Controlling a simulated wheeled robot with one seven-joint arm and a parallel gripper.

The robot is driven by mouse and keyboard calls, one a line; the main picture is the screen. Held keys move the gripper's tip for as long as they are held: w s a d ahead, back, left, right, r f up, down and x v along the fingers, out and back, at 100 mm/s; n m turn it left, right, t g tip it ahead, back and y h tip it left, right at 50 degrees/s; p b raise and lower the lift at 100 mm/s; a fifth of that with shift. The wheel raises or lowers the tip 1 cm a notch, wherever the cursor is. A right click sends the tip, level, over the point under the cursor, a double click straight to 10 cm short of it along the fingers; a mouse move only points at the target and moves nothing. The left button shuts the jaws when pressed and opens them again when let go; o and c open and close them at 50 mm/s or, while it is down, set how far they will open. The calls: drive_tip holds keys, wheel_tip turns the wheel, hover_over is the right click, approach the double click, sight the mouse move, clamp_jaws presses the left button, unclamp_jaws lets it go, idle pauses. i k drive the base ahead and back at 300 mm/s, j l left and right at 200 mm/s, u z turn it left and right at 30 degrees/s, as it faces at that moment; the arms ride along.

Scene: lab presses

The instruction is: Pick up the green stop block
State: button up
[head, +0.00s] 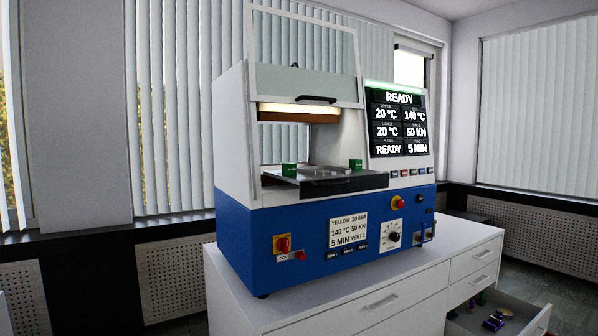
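Two small green blocks show on the lab press. One green block (289,169) sits at the left front of the press's lower opening, beside the dark tray (330,182). The other green block (355,164) sits further right, near the screen side. I cannot tell which of them the task means, or whether either is fixed to the press. The press (330,225) has a blue base and a white upper frame, with its clear guard raised. My gripper is not in this view.
The press stands on a white cabinet (370,305). An open drawer (535,318) at the lower right holds purple and other coloured items, too small to make out. The press screen (399,125) reads READY. Windows with blinds stand behind.

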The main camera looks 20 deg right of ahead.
sight(288, 169)
drive_tip(key=i+j+z, duration=0.15)
drive_tip(key=i+j, duration=1.55)
drive_tip(key=i, duration=0.05)
